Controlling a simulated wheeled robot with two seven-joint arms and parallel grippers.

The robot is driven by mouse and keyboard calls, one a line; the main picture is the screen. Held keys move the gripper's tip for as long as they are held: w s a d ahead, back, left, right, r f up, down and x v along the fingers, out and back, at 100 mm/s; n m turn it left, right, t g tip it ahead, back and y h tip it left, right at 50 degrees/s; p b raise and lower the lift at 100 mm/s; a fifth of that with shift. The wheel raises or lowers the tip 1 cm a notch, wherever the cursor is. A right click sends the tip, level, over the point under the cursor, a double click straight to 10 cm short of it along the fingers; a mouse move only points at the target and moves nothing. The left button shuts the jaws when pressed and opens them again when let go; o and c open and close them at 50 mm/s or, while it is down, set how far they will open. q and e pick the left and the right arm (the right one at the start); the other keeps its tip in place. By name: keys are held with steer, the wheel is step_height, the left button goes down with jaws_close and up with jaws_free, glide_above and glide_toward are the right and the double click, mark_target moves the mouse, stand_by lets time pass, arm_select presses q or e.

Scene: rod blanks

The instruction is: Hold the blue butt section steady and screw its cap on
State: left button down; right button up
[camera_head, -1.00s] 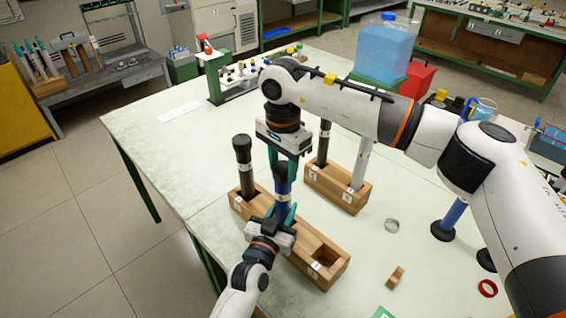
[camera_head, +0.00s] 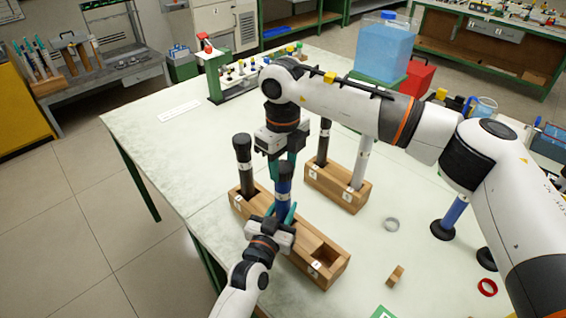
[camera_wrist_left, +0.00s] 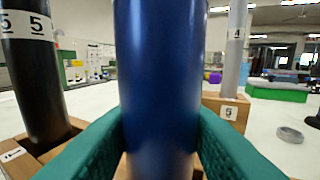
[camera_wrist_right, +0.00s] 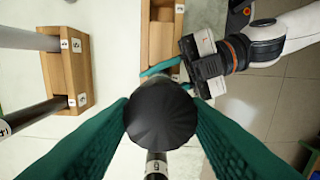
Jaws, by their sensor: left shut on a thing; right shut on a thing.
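The blue butt section (camera_head: 283,197) stands upright in the middle of the front wooden block (camera_head: 305,247). My left gripper (camera_head: 283,216) is shut around its lower part; in the left wrist view the blue tube (camera_wrist_left: 160,90) fills the gap between the teal fingers. The dark cap (camera_wrist_right: 161,115) sits at the top of the blue section, seen from above in the right wrist view. My right gripper (camera_head: 284,166) comes down from above and is shut on the cap. Whether the cap's thread is engaged cannot be seen.
A black rod (camera_head: 243,160) stands in the same block, left of the blue one; the block's right hole is empty. A second block (camera_head: 338,186) behind holds a black rod and a grey rod (camera_head: 362,165). A metal ring (camera_head: 392,224) and small wooden piece (camera_head: 395,277) lie right.

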steer(key=m, duration=0.7)
steer(key=o, duration=1.2)
step_height(320, 180, up, 12)
arm_select(q)
steer(key=c, duration=0.9)
jaws_free()
